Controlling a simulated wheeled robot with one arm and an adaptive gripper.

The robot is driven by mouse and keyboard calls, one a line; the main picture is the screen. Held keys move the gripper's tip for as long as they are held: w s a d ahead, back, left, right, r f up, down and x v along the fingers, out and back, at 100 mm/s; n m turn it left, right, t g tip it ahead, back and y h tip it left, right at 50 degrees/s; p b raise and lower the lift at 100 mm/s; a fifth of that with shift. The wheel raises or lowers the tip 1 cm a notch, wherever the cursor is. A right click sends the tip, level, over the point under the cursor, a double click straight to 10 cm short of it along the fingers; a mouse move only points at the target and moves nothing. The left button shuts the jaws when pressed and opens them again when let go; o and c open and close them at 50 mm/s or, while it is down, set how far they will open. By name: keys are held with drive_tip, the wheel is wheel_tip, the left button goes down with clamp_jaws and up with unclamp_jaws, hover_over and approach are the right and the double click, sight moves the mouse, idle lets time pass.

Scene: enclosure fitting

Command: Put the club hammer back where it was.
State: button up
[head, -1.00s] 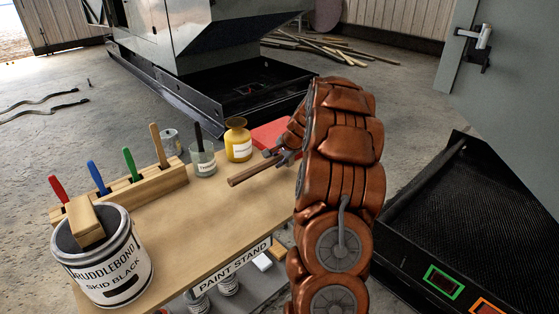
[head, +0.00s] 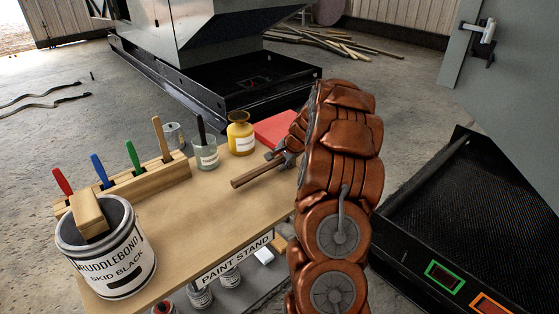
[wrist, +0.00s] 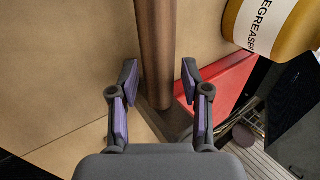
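The club hammer (head: 252,175) has a brown wooden handle that points to the lower left in the head view, over the paint stand's wooden top (head: 225,205). My gripper (head: 291,152) is at its head end, partly hidden by my arm. The hammer's head (wrist: 168,118) lies toward my palm, partly visible. The hammer appears held above the top; its exact height is unclear.
A yellow degreaser bottle (head: 240,138), a glass jar (head: 205,155) and a red item (head: 279,129) stand close by. A dark tray (head: 470,220) lies at the right.

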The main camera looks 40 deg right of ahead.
drive_tip(key=shift+o, duration=0.3)
drive_tip(key=v, duration=1.2)
drive_tip(key=shift+b, duration=0.35)
drive_tip(key=s+a+r+n+g+y, duration=0.1)
drive_tip(key=s+a+n, duration=0.15)
drive_tip(key=a, duration=0.65)
drive_tip(key=s+a+n+g+y, duration=0.1)
drive_tip(key=s+a+n+g, duration=0.15)
drive_tip(key=a, duration=0.75)
drive_tip(key=s+a+r+n+y, duration=0.15)
drive_tip(key=a+n, duration=0.25)
drive_tip(key=a, duration=0.5)
drive_tip(key=s+a+f+n+g+h, duration=0.1)
drive_tip(key=s+a+n, duration=0.3)
drive_tip(key=s, duration=0.9)
drive_tip(key=s+a+f+n+g+h, duration=0.1)
drive_tip(key=s+a+n+g, duration=0.3)
drive_tip(key=s, duration=1)
drive_tip(key=a+n+h, duration=0.1)
drive_tip(key=a, duration=0.2)
drive_tip(key=shift+a+f+g, duration=0.2)
drive_tip(key=shift+a+g, duration=0.05)
drive_tip(key=shift+g, duration=0.1)
